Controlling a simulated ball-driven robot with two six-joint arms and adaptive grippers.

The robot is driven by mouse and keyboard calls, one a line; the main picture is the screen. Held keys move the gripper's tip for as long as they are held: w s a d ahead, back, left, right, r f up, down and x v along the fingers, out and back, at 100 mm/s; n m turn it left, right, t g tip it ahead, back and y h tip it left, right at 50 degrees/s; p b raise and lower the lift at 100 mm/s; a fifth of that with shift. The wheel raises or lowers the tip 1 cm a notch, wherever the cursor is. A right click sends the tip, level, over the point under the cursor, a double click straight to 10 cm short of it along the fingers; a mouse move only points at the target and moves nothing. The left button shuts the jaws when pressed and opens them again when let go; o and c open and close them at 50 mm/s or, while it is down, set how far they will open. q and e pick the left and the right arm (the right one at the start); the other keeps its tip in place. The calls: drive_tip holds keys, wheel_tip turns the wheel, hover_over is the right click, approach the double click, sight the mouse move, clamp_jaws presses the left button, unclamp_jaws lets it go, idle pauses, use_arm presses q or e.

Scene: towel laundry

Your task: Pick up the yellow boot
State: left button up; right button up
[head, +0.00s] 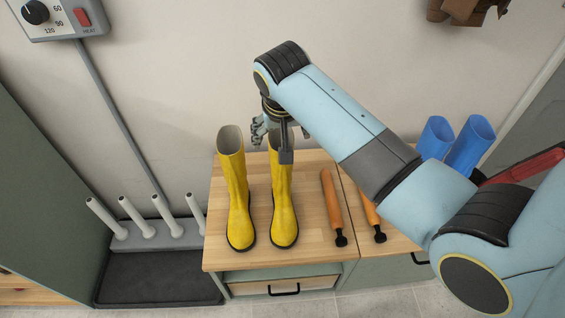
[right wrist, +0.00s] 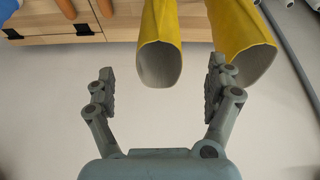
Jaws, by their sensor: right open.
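Two yellow boots stand upright side by side on a wooden cabinet top. The left boot (head: 237,195) shows fully in the head view. The right boot (head: 283,205) has its upper shaft partly hidden by my right gripper (head: 272,135). In the right wrist view, my right gripper (right wrist: 158,82) is open and empty. The open top of one boot (right wrist: 160,62) lies between its fingers, near the tips, with no clear contact. The other boot (right wrist: 245,50) is just beyond the right finger, partly behind it. My left gripper is not in view.
Orange tools with black ends (head: 334,207) lie right of the boots on the wooden top (head: 310,240). Blue boots (head: 470,145) stand farther right, behind my arm. A rack with white pegs (head: 155,235) is at left. The wall is close behind the boots.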

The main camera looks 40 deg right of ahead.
drive_tip(key=b+x, duration=0.2)
drive_tip(key=x, duration=0.6)
drive_tip(key=shift+s+f, duration=0.2)
drive_tip(key=shift+s, duration=0.1)
drive_tip(key=shift+c, duration=0.5)
drive_tip(key=c, duration=0.5)
clamp_jaws()
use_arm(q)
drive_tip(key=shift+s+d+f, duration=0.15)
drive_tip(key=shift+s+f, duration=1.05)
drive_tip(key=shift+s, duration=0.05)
use_arm(e)
drive_tip(key=shift+r, duration=0.15)
